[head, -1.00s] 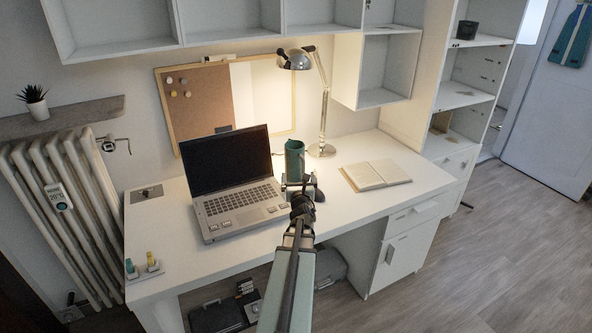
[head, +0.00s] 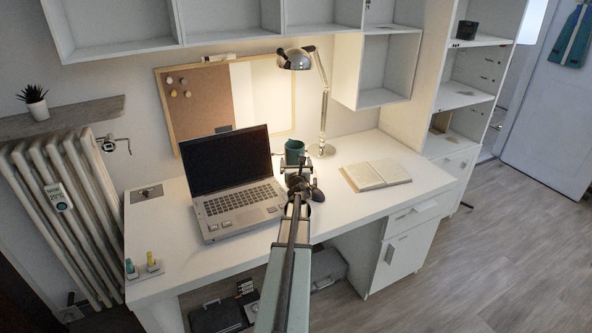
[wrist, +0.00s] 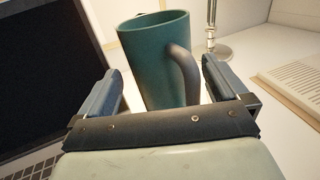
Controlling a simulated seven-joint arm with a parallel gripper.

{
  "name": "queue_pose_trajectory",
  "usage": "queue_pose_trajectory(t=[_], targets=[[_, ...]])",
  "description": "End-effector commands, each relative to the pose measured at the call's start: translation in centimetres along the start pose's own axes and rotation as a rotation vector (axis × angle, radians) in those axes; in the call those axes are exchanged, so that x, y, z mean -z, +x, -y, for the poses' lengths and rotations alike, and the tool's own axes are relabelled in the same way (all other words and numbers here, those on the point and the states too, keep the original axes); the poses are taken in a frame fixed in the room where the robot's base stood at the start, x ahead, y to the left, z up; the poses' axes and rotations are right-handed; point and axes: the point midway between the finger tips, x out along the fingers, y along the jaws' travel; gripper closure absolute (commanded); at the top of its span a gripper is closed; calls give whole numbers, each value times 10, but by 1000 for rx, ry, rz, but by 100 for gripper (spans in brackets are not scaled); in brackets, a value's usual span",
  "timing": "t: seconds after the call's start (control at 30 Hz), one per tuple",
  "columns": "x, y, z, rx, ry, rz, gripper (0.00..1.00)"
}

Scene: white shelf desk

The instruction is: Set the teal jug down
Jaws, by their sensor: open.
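The teal jug (head: 294,151) stands upright on the white desk, between the laptop and the lamp. In the wrist view the jug (wrist: 155,62) shows its open rim and a dark handle curving down its right side. My gripper (head: 298,168) is open just in front of the jug. In the wrist view its two fingers (wrist: 160,85) are spread wide, left and right of the jug, with gaps between them and it. The jug's lower part is hidden behind my gripper.
An open laptop (head: 238,203) stands left of the jug. A chrome lamp (head: 323,120) stands behind it, to the right. An open book (head: 376,175) lies to the right. The white desk (head: 345,208) is clear in front of the book.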

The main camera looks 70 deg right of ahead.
Motion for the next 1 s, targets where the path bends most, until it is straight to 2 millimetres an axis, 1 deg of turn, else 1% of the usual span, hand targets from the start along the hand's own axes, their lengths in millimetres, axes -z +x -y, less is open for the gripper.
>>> queue_pose_trajectory(t=[0.03, 0.1, 0.2, 0.47, 1.0], targets=[[0, 11, 0, 0, 0, 0, 0], [0, 21, -1, -1, 0, 0, 0], [0, 30, -1, -1, 1, -1, 0], [0, 30, -1, -1, 1, -1, 0], [0, 30, -1, -1, 1, -1, 52]])
